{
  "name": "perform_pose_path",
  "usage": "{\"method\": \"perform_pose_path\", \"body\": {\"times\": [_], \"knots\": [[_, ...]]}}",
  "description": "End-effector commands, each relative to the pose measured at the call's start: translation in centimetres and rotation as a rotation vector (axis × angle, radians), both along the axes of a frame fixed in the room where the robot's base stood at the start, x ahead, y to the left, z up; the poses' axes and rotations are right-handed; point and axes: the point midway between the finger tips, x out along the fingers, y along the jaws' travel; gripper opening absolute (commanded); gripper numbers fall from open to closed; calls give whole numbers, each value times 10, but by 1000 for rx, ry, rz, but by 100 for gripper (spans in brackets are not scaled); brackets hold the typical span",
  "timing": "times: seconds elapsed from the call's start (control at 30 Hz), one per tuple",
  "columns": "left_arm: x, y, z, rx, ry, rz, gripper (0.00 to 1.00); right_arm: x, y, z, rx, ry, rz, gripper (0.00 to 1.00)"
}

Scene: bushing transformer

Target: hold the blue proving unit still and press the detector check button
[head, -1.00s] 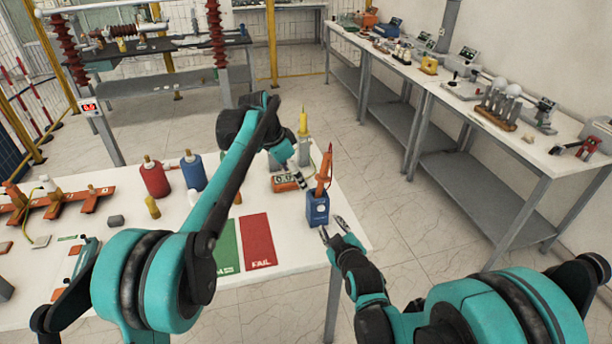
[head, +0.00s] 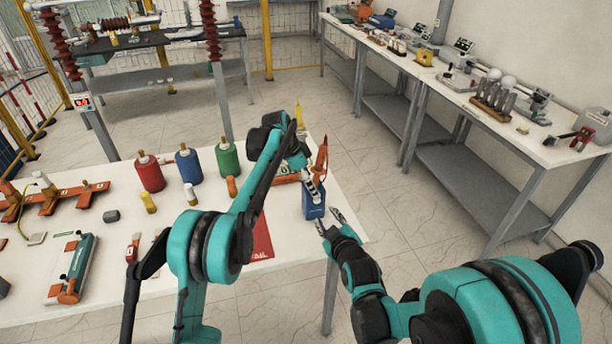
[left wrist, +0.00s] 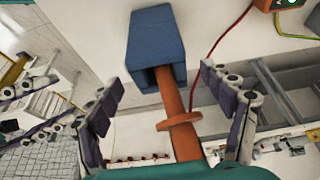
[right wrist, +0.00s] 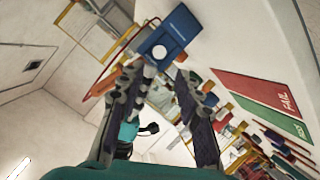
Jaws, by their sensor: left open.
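The blue proving unit (head: 313,203) stands upright near the right end of the white table. The orange detector (head: 321,160) stands upright with its lower end in the unit's top. In the left wrist view, the detector (left wrist: 176,105) lies between the spread fingers of my left gripper (left wrist: 160,82), with gaps on both sides. The left fingers partly hide it in the head view. My right gripper (head: 330,222) is open, low beside the unit's near side. In the right wrist view, the unit (right wrist: 172,30) with a white round spot lies just past the spread fingertips. The check button cannot be made out.
Red, blue and green bottles (head: 228,160) stand farther left. The table's right edge is close to the unit.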

Motion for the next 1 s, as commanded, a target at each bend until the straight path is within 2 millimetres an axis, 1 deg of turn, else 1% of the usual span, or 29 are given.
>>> {"method": "perform_pose_path", "body": {"times": [0.1, 0.33, 0.37, 0.4, 0.47, 0.5, 0.6, 0.63, 0.67, 0.7, 0.77, 0.8, 1.0], "knots": [[1, -2, -6, 0, 0, 0, 81, 0, 0, 0, 0, 0, 0, 34], [1, -2, -7, 0, 0, 1, 81, 0, 0, 0, 0, 0, 0, 34], [1, -2, -6, 0, 0, 1, 78, 0, 0, 0, 0, 0, 0, 34], [1, -2, -6, 0, 0, 1, 68, 0, 0, 0, 0, 0, 0, 34], [1, -2, -6, 0, 0, 1, 52, 0, 0, 0, 0, 0, 0, 34], [1, -2, -6, 0, 0, 1, 41, 0, 0, 0, 0, 0, 0, 34], [1, -2, -6, 0, 0, 1, 17, 0, 0, 0, 0, 0, 0, 34], [1, -2, -6, 0, 0, 1, 17, 0, 0, 0, 0, 0, 0, 34], [1, -2, -6, 0, 0, 0, 17, 0, 0, 0, 0, 0, 0, 29], [1, -2, -6, 0, 0, 0, 17, 0, 0, 0, 0, 0, 0, 19], [1, -2, -6, 0, 0, 0, 17, 0, 0, 0, 0, 0, 0, 3], [1, -2, -6, 0, 0, 0, 17, 0, 0, 0, 0, 0, 0, 0], [1, -2, -7, 1, 0, 0, 17, 0, 0, 0, 0, 0, 0, 0]]}}
